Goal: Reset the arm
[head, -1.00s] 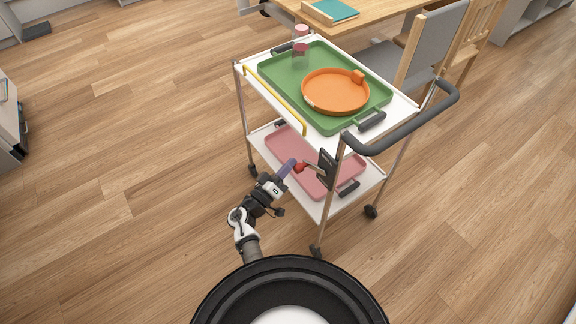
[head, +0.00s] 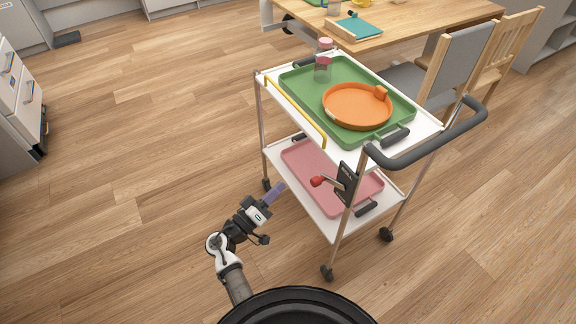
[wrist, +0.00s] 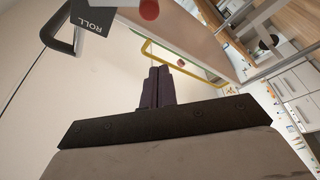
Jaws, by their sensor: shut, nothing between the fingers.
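My gripper (head: 274,193) is shut and empty, in front of the cart's left side in the head view. Its closed purple fingers (wrist: 157,84) also show in the wrist view. A crank with a red knob (head: 317,181) sits on a dark plate (head: 347,184) on the cart's near post. My gripper is left of the knob and apart from it. In the wrist view the red knob (wrist: 149,9) shows at the top, beside a dark plate (wrist: 92,18) marked ROLL.
A wooden table (head: 410,22) stands behind. Floor to the left is clear.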

